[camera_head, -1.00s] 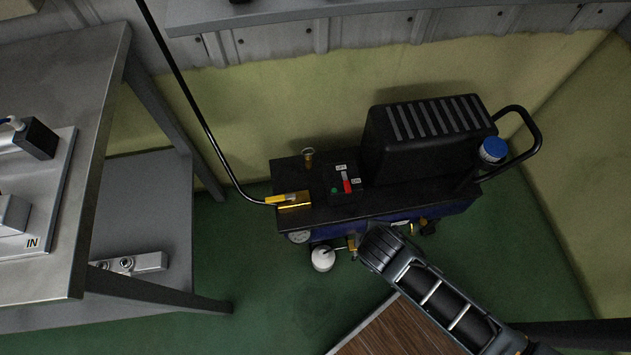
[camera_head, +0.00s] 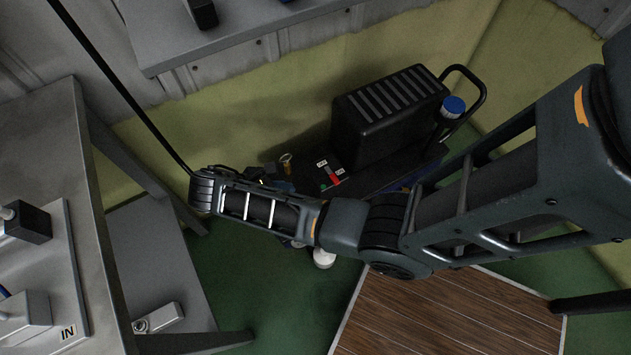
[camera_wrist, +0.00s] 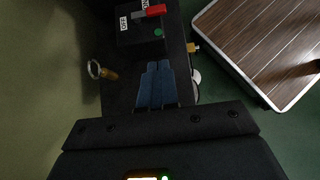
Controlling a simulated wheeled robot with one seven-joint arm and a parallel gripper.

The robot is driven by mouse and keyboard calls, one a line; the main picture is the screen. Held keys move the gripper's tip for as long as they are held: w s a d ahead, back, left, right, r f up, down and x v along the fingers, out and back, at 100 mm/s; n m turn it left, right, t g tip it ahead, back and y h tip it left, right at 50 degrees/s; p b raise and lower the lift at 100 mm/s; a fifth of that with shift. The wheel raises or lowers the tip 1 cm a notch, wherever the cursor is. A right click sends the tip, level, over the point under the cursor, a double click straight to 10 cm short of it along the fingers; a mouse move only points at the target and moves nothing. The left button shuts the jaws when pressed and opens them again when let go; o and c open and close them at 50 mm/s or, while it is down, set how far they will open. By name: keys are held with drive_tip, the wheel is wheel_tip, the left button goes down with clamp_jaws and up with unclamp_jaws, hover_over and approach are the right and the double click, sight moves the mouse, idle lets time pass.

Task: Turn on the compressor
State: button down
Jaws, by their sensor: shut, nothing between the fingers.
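The compressor (camera_head: 392,118) stands on the green floor by the wall, partly hidden behind my arm. Its black control box (camera_wrist: 137,36) carries a red switch (camera_head: 332,177), a green button (camera_wrist: 159,33) and two white labels. The red switch also shows at the top of the wrist view (camera_wrist: 156,10). My gripper (camera_wrist: 158,66) has blue fingers held together with nothing between them. It is over the compressor's dark top, a short way from the control box and apart from the red switch. In the head view my gripper (camera_head: 284,185) is mostly hidden by my forearm.
A brass ring valve (camera_wrist: 103,71) sticks up beside my fingers. A black handle (camera_head: 470,80) and a blue-capped part (camera_head: 453,106) are at the compressor's far right. A grey metal table (camera_head: 50,140) stands left. A wooden-topped surface (camera_head: 440,315) is in front.

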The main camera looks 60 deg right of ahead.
drive_tip(key=b, duration=0.2)
approach(323, 188)
drive_tip(key=x, duration=0.5)
drive_tip(key=shift+a+f, duration=0.15)
drive_tip(key=shift+a, duration=0.05)
drive_tip(key=shift+s+d+r+p, duration=0.1)
drive_tip(key=shift+s+d+p, duration=0.2)
drive_tip(key=shift+d, duration=0.2)
drive_tip(key=shift+s+d+r+p, duration=0.1)
drive_tip(key=shift+s+d+p, duration=0.2)
drive_tip(key=shift+d, duration=0.2)
drive_tip(key=shift+s+d, duration=0.35)
drive_tip(key=shift+d, duration=0.25)
